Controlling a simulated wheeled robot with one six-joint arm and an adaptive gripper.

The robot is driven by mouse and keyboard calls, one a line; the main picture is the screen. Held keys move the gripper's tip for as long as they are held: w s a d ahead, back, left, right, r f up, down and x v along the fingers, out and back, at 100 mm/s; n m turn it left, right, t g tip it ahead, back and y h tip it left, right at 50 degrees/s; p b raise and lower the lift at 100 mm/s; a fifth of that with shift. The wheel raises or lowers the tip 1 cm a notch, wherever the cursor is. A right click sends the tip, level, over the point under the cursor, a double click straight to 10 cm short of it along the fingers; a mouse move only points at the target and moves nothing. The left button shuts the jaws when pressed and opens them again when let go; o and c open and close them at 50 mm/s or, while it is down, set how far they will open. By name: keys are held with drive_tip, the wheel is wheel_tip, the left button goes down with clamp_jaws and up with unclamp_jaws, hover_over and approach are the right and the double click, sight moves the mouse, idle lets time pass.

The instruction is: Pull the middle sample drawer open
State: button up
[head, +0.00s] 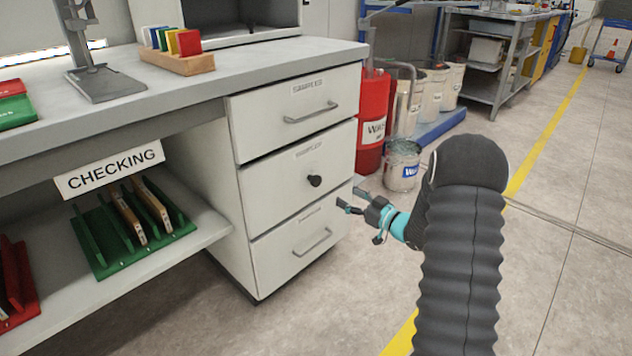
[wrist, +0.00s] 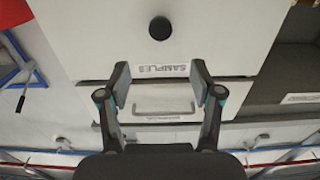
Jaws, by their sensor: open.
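The middle sample drawer (head: 275,185) is the second of three in a white cabinet and looks shut. It has a round black knob (head: 314,181), also seen in the wrist view (wrist: 159,28). My gripper (head: 349,197) is open and empty, to the right of the knob in the head view and apart from it. In the wrist view, which looks upside down, my open fingertips (wrist: 160,73) frame the middle drawer's SAMPLES label, with the knob beyond them towards the picture's top. Nothing hides the knob.
The top drawer (head: 260,112) and bottom drawer (head: 275,251) have bar handles and look shut. A red drum (head: 373,112) and an open paint can (head: 401,168) stand behind my gripper. The floor before the cabinet is clear.

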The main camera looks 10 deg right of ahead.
sight(318, 181)
drive_tip(key=x, duration=1.3)
drive_tip(key=shift+w+a+p, duration=0.25)
drive_tip(key=shift+p, duration=0.1)
clamp_jaws()
